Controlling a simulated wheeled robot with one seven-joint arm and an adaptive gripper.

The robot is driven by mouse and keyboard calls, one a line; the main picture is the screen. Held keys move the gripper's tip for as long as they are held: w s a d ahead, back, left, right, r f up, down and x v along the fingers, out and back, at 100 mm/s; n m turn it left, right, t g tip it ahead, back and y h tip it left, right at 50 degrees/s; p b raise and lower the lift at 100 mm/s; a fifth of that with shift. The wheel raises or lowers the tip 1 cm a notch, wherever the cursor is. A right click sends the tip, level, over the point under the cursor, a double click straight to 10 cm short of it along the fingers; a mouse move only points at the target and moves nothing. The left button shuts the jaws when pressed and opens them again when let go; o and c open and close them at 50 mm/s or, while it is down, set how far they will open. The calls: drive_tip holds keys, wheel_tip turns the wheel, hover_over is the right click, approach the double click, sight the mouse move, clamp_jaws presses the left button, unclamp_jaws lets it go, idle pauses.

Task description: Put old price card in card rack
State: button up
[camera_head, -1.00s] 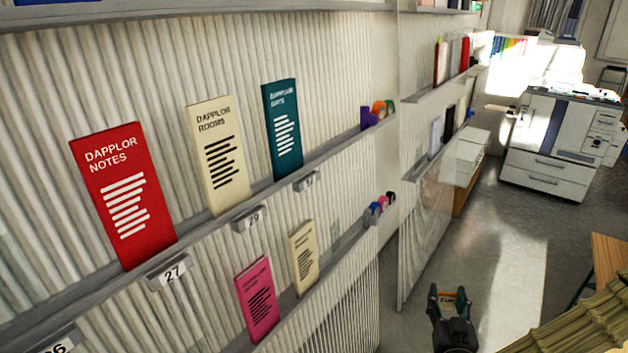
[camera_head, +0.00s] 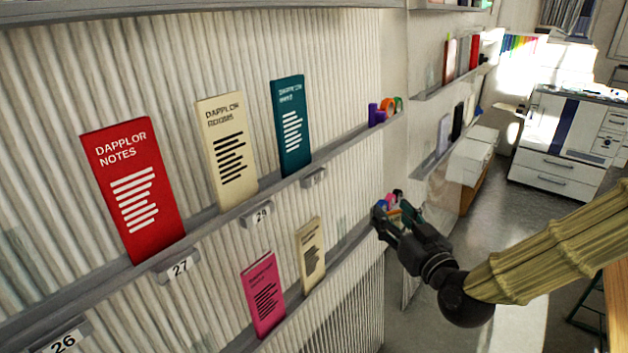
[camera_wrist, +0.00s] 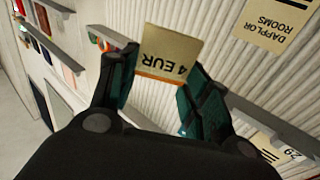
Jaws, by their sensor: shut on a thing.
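The price card (camera_wrist: 168,55) is cream with an orange stripe and reads "4 EUR", upside down in the wrist view. My gripper (camera_wrist: 160,72) is shut on it, one dark green finger on each side. In the head view my gripper (camera_head: 398,221) is at the right end of the lower shelf, in front of small coloured items; the card is hard to make out there. I cannot single out a card rack in these views.
Ribbed wall shelves hold leaflets: red (camera_head: 132,190), cream (camera_head: 228,150), teal (camera_head: 291,125), pink (camera_head: 263,295) and a small cream one (camera_head: 311,255). Number tags (camera_head: 178,268) sit on the shelf edge. Tape rolls (camera_head: 386,110) stand at right. A copier (camera_head: 560,140) stands beyond open floor.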

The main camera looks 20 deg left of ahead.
drive_tip(key=s+a+r+n+g+y, duration=0.6)
drive_tip(key=s+a+r+g, duration=0.2)
drive_tip(key=s+a+r, duration=0.7)
drive_tip(key=shift+s+a+r+n, duration=0.4)
drive_tip(key=shift+s+r, duration=0.2)
drive_tip(key=shift+s, duration=0.35)
drive_tip(key=shift+w, duration=0.1)
drive_tip(key=w+f+p, duration=0.1)
drive_tip(key=w+p, duration=0.1)
drive_tip(key=w, duration=0.3)
drive_tip(key=w+f+p, duration=0.1)
drive_tip(key=w+p, duration=0.1)
drive_tip(key=w, duration=0.3)
drive_tip(key=w+f+p, duration=0.1)
drive_tip(key=w+p, duration=0.1)
drive_tip(key=w, duration=0.4)
drive_tip(key=shift+a, duration=0.35)
drive_tip(key=shift+s+f+p, duration=0.1)
drive_tip(key=shift+f+p, duration=0.45)
drive_tip(key=shift+f, duration=0.25)
drive_tip(key=o, duration=0.7)
